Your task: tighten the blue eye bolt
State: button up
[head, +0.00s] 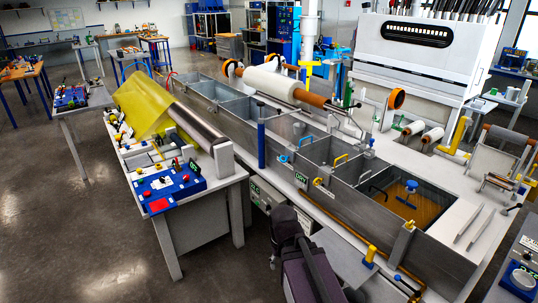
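I cannot single out the blue eye bolt with certainty at this distance. A small blue fitting (283,158) sits on the near rim of the long grey resin bath (300,178). A blue T-shaped piece (406,194) stands in the amber-floored compartment at the right end of the bath. Another small blue piece (371,143) shows by the far rim. Whether any of them is an eye bolt, or how tight it is, cannot be seen. My gripper is not recognisable in this view.
A bench with yellow film (146,103) and a blue tool board (168,187) stands left of the bath. The floor (70,235) at left is clear.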

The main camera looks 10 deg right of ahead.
aim_at(285, 157)
jog(key=z, duration=0.05)
jog(key=i, duration=1.3)
jog(key=z, duration=0.35)
